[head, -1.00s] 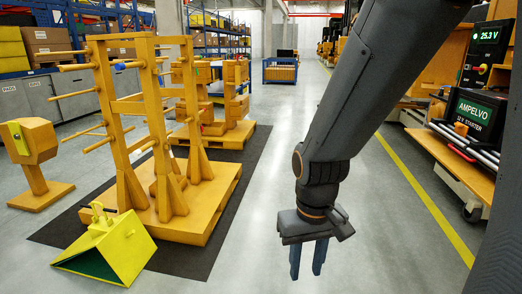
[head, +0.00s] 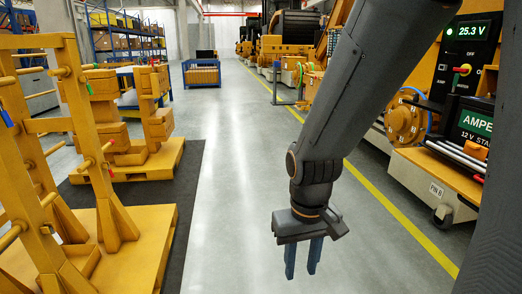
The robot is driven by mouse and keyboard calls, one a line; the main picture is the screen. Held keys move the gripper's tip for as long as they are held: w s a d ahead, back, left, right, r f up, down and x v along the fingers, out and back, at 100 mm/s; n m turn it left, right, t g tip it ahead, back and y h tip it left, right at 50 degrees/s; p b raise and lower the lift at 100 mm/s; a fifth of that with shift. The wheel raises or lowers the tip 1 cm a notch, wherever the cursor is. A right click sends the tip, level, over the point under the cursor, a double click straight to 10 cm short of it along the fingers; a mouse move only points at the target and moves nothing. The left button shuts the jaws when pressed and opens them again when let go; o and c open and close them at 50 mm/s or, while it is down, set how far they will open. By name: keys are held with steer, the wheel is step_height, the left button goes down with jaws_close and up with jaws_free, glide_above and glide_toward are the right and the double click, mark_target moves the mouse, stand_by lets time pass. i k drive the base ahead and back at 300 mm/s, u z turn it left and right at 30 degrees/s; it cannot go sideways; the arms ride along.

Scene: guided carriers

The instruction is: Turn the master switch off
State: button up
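The master switch (head: 462,69), a small knob with red and yellow on it, sits on the dark panel (head: 468,52) at the upper right of the head view. The panel has a lit 25.3 V display and the word OFF beside the switch. The switch is small here, so I cannot tell its exact position. My gripper (head: 303,258) hangs in the lower middle of the view with its two blue fingers pointing down. The fingers stand slightly apart with nothing between them. It is well to the left of and below the switch, touching nothing.
A 12 V starter unit (head: 474,123) and metal rails sit on the orange-topped cart (head: 440,172) below the panel. An orange flanged wheel (head: 404,122) stands beside it. Wooden peg racks (head: 75,130) on a pallet fill the left. The grey floor (head: 235,200) between is clear.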

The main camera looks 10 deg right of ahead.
mark_target(465, 70)
steer(key=z, duration=0.85)
steer(key=i, duration=1.65)
steer(key=z, duration=0.9)
